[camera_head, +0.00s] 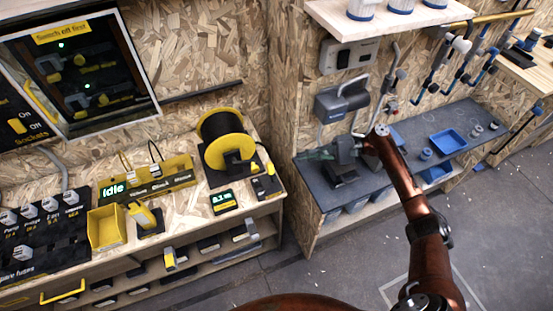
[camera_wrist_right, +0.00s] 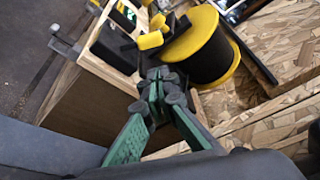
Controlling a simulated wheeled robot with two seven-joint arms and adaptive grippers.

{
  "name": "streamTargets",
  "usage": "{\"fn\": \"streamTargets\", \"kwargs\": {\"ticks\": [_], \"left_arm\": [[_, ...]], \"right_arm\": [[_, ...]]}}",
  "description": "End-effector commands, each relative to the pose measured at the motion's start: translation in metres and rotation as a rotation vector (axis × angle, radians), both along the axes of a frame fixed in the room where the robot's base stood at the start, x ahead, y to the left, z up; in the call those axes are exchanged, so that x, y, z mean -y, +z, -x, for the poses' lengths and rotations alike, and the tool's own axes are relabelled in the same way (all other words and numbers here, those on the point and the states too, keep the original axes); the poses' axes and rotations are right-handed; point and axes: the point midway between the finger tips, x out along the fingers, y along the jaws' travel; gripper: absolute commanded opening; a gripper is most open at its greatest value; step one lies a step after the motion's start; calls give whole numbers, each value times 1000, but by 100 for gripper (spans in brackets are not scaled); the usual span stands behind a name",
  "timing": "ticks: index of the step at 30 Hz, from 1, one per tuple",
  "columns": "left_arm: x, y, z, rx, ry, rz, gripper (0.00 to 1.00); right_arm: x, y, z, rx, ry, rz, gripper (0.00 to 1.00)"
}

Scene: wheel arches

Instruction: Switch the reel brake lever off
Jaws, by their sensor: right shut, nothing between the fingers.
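The cable reel (camera_head: 222,124) has yellow flanges and a black winding, and stands on the wooden bench at the left. It also shows in the right wrist view (camera_wrist_right: 207,48). A black box with a yellow-tipped lever (camera_head: 270,168) sits by its lower right side; yellow lever parts (camera_wrist_right: 150,41) show beside the reel in the right wrist view. The lever's exact setting is hard to tell. My right gripper (camera_head: 306,156) is shut and empty, right of the lever and apart from it in the head view. Its green fingers (camera_wrist_right: 158,74) point toward the reel and lever. My left gripper is not in view.
A small display (camera_head: 224,199) reading about 0.1 m, a yellow bin (camera_head: 106,228) and a panel reading "Idle" (camera_head: 146,180) share the bench. A dark workbench (camera_head: 408,131) with a vise and blue trays stands at right. A gap separates the two benches.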

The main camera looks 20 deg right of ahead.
Motion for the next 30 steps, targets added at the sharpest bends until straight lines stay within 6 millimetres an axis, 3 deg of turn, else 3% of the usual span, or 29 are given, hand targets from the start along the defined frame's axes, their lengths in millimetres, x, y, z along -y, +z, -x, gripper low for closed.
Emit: {"fn": "streamTargets", "kwargs": {"ticks": [5, 9, 21, 30], "left_arm": [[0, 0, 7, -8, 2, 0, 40], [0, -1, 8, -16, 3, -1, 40], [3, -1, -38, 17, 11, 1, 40], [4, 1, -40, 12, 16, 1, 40]], "right_arm": [[-4, -1, -1, 0, 1, 0, 0], [-19, -4, -5, 2, 3, 0, 0], [-82, -14, -22, 1, 2, 0, 0], [-95, -16, -26, 0, -1, 0, 0]]}}
